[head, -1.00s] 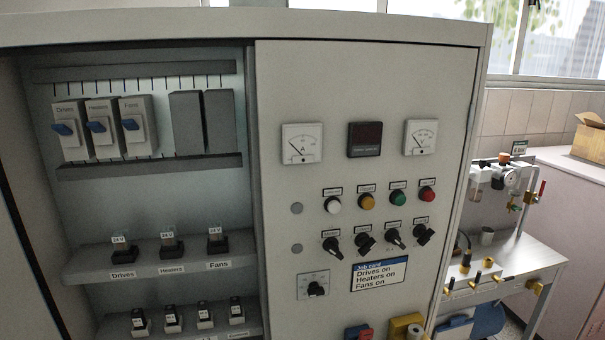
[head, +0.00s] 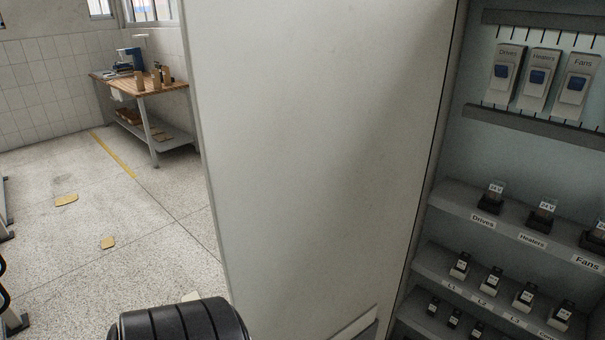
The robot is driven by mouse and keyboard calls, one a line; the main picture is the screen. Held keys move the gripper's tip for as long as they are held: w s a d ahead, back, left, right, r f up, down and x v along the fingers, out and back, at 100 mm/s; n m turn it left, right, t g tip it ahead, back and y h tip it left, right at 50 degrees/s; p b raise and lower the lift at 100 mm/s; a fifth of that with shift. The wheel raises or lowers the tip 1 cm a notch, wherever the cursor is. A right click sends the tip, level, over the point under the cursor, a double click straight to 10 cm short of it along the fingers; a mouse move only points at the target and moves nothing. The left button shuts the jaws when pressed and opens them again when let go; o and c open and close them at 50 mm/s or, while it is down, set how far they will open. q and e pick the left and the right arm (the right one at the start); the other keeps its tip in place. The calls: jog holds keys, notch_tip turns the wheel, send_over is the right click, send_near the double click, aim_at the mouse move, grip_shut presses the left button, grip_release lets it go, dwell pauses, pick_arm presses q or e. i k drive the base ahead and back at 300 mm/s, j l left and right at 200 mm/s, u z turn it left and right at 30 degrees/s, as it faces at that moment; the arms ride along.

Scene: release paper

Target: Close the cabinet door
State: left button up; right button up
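The cabinet door (head: 315,150) is a large pale grey panel in the middle of the head view. It stands open, swung out to the left of the cabinet opening. To its right the cabinet interior (head: 540,180) is exposed, with three blue-handled breakers labelled Drives, Heaters and Fans and shelves of small relays. A black ribbed rounded part (head: 182,322), which looks like part of my arm, shows at the bottom left near the door's free edge. Neither gripper's fingers can be seen.
Open speckled floor (head: 120,220) lies left of the door, with yellow tape marks. A wooden-topped workbench (head: 140,88) with small items stands against the far tiled wall. Dark legs of some object show at the left edge.

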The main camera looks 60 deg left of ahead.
aim_at(315, 120)
jog(key=k+j, duration=0.1)
jog(key=j, duration=0.3)
jog(key=k+j+z, duration=0.15)
jog(key=j, duration=0.65)
jog(key=k+j+z, duration=0.1)
jog(key=j, duration=0.25)
jog(key=k+j, duration=0.25)
jog(key=j, duration=0.15)
jog(key=k+j+z, duration=0.15)
jog(key=j, duration=0.2)
jog(key=k+j, duration=0.1)
jog(key=j, duration=0.25)
